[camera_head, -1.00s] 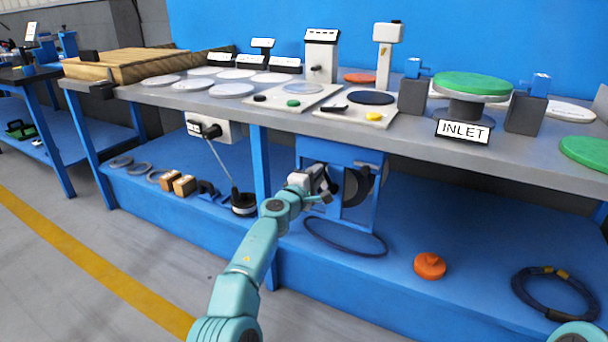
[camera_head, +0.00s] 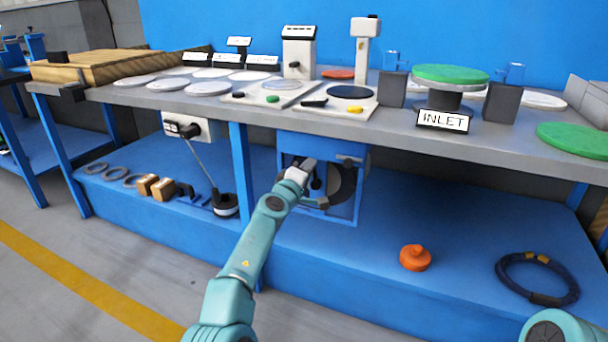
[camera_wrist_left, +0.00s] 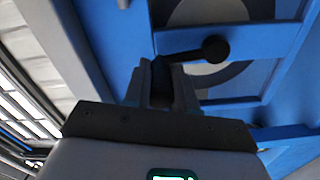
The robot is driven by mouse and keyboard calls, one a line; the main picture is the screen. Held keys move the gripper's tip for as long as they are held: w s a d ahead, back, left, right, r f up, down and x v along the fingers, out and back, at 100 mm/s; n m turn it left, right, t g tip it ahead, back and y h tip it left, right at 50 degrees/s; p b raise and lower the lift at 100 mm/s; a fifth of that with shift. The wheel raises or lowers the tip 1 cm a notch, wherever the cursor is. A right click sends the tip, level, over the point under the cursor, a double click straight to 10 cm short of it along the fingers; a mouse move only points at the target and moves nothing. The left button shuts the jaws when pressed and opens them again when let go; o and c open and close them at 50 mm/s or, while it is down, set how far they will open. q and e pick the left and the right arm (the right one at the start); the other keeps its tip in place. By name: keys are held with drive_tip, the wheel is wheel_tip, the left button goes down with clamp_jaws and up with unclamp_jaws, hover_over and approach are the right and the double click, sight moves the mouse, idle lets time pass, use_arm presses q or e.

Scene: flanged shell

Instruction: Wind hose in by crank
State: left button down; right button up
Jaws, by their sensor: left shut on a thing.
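The hose reel (camera_head: 346,188) hangs in a blue frame (camera_head: 350,213) under the bench. Its grey and dark disc faces me, partly hidden by my gripper. My left gripper (camera_head: 313,187) is in front of the reel. In the left wrist view, my left gripper (camera_wrist_left: 161,82) is shut on a dark upright grip at one end of the black crank (camera_wrist_left: 185,55). The crank's arm runs from there to a round black knob in front of the disc. No loose hose shows below the reel. My right gripper is out of view.
A dark blue coil (camera_head: 537,279) with yellow bands and an orange knobbed piece (camera_head: 415,257) lie on the lower blue shelf (camera_head: 330,245). A blue post (camera_head: 243,180) stands left of the reel.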

use_arm(q)
drive_tip(key=shift+s+d+r+m, duration=0.1)
drive_tip(key=shift+d+m, duration=0.1)
drive_tip(key=shift+m, duration=0.1)
drive_tip(key=c, duration=0.9)
unclamp_jaws()
drive_tip(key=shift+a, duration=0.1)
